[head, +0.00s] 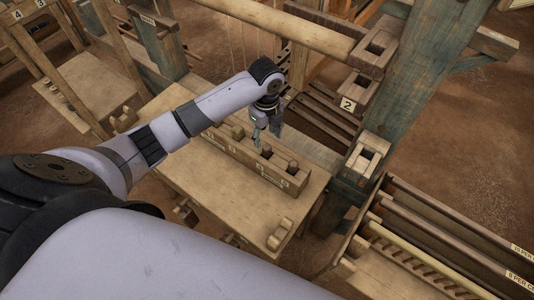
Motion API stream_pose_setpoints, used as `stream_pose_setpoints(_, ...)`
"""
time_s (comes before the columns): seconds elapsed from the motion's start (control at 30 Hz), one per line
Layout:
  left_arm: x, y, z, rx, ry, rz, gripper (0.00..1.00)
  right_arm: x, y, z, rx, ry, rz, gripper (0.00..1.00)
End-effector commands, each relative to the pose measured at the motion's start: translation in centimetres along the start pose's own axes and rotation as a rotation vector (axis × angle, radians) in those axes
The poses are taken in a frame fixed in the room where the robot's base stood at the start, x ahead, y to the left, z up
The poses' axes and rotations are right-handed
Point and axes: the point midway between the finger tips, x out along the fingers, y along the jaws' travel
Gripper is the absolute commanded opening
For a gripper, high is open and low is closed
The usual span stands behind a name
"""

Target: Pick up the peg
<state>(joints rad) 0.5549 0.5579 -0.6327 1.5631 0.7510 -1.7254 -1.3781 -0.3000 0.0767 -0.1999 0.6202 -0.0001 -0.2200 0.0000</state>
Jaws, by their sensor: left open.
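A long wooden rack (248,169) stands on the light wooden table (215,205), with small labels on its front. Dark wooden pegs stand in its top: one on the left (238,131), one in the middle (267,151) and one on the right (293,166). I cannot tell which is the task's peg. My left gripper (265,134) points down over the back of the rack, near the left and middle pegs. It is open, with nothing seen between its fingers. I cannot tell whether it touches a peg. My right gripper is not in view.
A pale wooden block with knobs (279,234) lies near the table's front right corner. A worn blue-green post (405,95) rises to the right, with a socketed block (367,157) on it. A long beam (290,28) crosses behind. Another table (85,85) stands at far left.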

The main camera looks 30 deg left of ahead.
Motion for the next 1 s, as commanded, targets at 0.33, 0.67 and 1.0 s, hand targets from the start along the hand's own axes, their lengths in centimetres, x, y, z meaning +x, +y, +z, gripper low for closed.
stream_pose_setpoints(0.33, 3.2, 0.0, 0.0, 0.000, 0.001, 0.002, 0.49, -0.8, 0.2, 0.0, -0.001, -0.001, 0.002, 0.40)
stream_pose_setpoints(0.67, 7.4, -0.4, 0.3, 0.000, 0.001, 0.002, 0.49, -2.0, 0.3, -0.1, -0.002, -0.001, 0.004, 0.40)
stream_pose_setpoints(1.0, 8.0, -0.4, 0.3, 0.001, 0.000, 0.000, 0.47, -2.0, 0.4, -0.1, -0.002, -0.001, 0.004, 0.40)
